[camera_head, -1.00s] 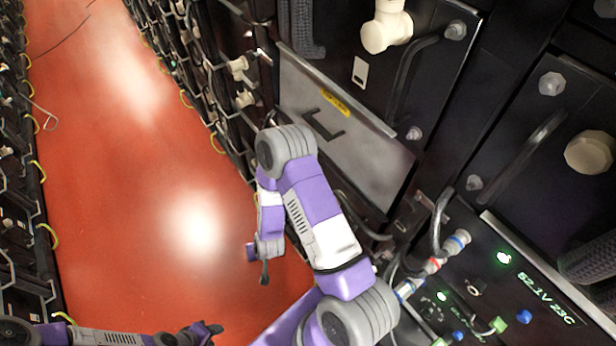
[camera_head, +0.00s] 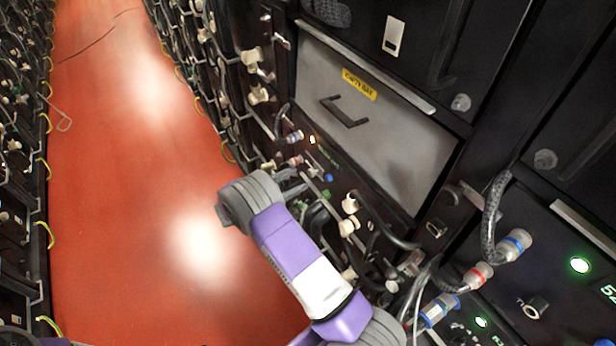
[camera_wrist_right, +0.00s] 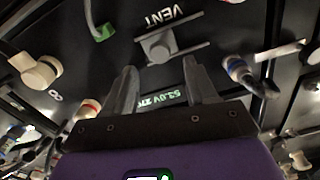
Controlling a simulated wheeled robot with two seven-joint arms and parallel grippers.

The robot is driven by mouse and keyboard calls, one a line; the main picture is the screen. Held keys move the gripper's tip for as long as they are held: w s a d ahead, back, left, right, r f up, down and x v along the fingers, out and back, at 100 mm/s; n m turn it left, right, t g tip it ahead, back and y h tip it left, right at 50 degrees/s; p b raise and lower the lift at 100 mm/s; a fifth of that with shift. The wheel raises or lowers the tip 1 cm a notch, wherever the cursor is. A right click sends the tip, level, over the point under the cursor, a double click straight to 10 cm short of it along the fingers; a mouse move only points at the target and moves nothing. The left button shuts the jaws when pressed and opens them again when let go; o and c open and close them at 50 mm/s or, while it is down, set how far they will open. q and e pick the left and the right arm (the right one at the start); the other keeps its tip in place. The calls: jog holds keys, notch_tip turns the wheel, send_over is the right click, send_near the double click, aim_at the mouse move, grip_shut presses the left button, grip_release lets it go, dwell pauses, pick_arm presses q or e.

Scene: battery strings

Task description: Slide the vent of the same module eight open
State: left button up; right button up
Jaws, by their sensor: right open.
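The vent (camera_wrist_right: 158,47) shows in the right wrist view as a dark slider with a raised knob on a short bar, beside an upside-down VENT label. An upside-down 8 is printed on the panel at the left. My right gripper (camera_wrist_right: 161,85) is open and empty, its two fingers pointing toward the vent with the knob ahead of the gap. A green lit readout shows between the fingers. Whether the fingers touch the panel, and how far the vent is slid, I cannot tell. My left gripper is out of view.
In the wrist view, a cream connector (camera_wrist_right: 38,72) is at left and a blue-ringed plug (camera_wrist_right: 237,72) at right, close to the fingers. The red aisle floor (camera_head: 130,200) is clear.

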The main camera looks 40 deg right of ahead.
aim_at(309, 174)
jog(key=d, duration=0.3)
jog(key=d+b, duration=0.1)
jog(key=d, duration=0.1)
jog(key=shift+s+d, duration=0.15)
jog(key=shift+s, duration=0.1)
grip_shut()
